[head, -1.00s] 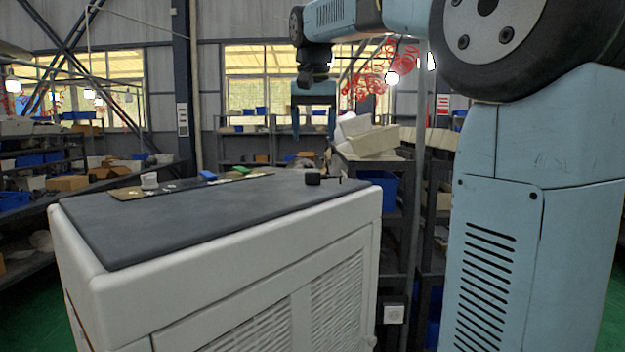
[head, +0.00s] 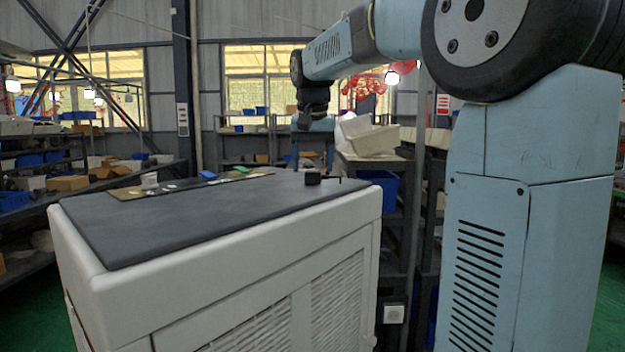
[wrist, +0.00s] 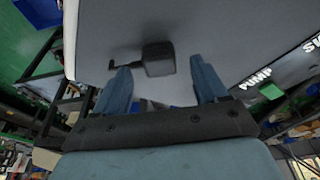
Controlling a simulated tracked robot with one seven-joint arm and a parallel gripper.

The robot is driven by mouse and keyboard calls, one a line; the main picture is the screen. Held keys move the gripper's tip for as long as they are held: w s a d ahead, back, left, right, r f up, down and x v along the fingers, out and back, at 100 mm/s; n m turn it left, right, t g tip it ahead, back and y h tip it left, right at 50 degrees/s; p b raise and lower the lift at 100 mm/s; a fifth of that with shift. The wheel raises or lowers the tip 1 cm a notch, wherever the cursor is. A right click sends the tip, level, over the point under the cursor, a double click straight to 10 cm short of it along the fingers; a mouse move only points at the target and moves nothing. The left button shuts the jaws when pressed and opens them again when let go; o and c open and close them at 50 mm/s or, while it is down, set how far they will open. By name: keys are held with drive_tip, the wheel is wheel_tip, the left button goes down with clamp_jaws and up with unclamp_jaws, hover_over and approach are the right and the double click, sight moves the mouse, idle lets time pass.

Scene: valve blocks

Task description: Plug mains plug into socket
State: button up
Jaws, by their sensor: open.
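The black mains plug (head: 312,177) sits on the dark top of the white cabinet (head: 230,290), near its far right corner, with a thin dark piece reaching to the right. The wrist view shows the plug (wrist: 158,59) between and just beyond my fingertips. My gripper (head: 312,158) is open, pointing down above the far right corner, close over the plug; its fingers are partly hidden behind the plug in the head view. In the wrist view my gripper (wrist: 160,75) has its two blue fingers spread apart with nothing held. A white socket (head: 394,313) is low beside the cabinet's right side.
A dark board (head: 190,185) with small items lies along the cabinet's back edge; the wrist view shows white lettering on it. Shelves with blue bins (head: 378,186) stand behind on the right. The front of the cabinet top is clear.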

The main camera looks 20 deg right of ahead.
drive_tip(key=shift+x, duration=1.2)
drive_tip(key=c, duration=1.1)
